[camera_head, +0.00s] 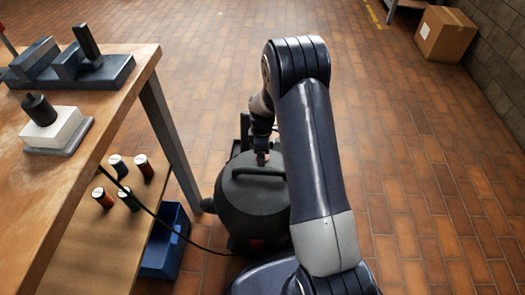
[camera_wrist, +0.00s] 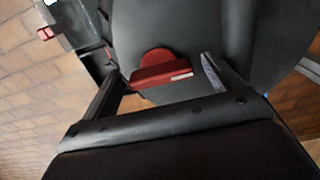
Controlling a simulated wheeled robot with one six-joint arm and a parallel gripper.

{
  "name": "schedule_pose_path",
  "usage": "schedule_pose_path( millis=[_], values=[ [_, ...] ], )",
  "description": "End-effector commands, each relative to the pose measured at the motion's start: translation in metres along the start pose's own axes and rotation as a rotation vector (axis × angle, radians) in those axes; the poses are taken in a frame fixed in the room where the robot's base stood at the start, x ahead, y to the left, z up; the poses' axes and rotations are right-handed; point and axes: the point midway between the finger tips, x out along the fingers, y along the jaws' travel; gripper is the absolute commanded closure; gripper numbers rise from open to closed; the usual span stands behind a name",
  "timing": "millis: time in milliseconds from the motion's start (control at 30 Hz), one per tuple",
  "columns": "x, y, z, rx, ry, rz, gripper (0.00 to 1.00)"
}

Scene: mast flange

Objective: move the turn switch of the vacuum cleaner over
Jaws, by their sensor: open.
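The vacuum cleaner (camera_head: 248,205) is a dark grey rounded canister with a top handle, standing on the tiled floor beside the workbench. Its turn switch (camera_wrist: 160,70) is a red knob with a bar grip and a pale mark at one end, seen in the wrist view on the grey housing. My gripper (camera_wrist: 158,76) is open, with one finger on each side of the red bar. No clear contact shows between the fingers and the bar. In the head view my arm hides part of the vacuum cleaner, and the switch cannot be made out there.
A wooden workbench (camera_head: 120,100) stands at the left, with several spools on its lower shelf. A blue bin (camera_head: 163,243) sits close to the vacuum cleaner's left. A black cable (camera_head: 160,215) runs from the bench to the cleaner. A cardboard box (camera_head: 445,34) lies far right; the floor between is clear.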

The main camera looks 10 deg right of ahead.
Motion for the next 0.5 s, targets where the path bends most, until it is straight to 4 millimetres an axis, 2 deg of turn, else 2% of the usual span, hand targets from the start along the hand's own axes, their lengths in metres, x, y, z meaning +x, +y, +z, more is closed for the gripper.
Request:
schedule_pose_path(
  millis=[167, 267, 500],
  values=[
    [-0.001, 0.000, 0.000, 0.001, 0.000, 0.000, 0.13],
    [-0.009, 0.001, 0.000, 0.001, 0.001, 0.002, 0.13],
    [-0.055, 0.001, 0.000, 0.001, 0.001, 0.004, 0.13]
  ],
)
